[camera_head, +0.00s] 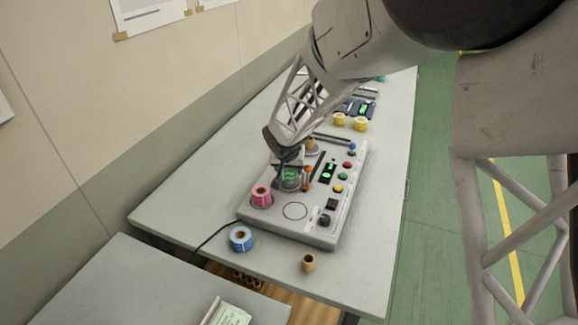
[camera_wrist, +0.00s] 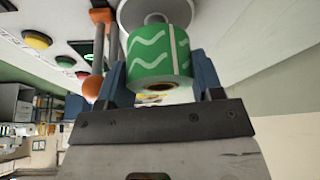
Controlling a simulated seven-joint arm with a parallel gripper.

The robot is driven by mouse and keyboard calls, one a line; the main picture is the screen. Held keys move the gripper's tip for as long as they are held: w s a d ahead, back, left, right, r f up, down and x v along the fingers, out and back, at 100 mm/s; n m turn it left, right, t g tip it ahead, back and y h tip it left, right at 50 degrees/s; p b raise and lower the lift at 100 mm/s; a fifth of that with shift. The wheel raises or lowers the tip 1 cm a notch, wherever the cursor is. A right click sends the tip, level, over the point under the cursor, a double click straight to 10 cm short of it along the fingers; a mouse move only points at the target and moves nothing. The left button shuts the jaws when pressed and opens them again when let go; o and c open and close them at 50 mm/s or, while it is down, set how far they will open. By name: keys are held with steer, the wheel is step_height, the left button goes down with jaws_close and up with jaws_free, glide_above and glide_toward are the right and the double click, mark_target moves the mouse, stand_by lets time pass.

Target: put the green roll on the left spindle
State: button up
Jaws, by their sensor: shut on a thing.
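The green roll (camera_head: 290,175) with pale wavy lines is in my gripper (camera_head: 288,162), over the middle left of the grey rewinder (camera_head: 262,222). In the wrist view the green roll (camera_wrist: 152,52) sits between the two blue-grey fingers of my gripper (camera_wrist: 160,78). Its open core end faces the camera. A round grey flange (camera_wrist: 128,14) lies just beyond its far end. I cannot tell whether the roll is around a spindle or above it. A brown core (camera_head: 312,144) stands at the machine's back, partly behind my gripper.
A pink roll (camera_head: 261,194) sits at the machine's left front corner. An orange-tipped post (camera_head: 307,176) stands close right of the green roll. A blue roll (camera_head: 241,238) and an empty core (camera_head: 308,262) stand on the table in front. Yellow rolls (camera_head: 360,124) are behind.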

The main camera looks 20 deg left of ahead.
steer(key=shift+f, duration=0.8)
stand_by(0.7)
steer(key=o, duration=0.9)
steer(key=shift+c, duration=0.3)
steer(key=shift+d, duration=0.1)
steer(key=shift+c, duration=1.4)
steer(key=shift+r, duration=0.15)
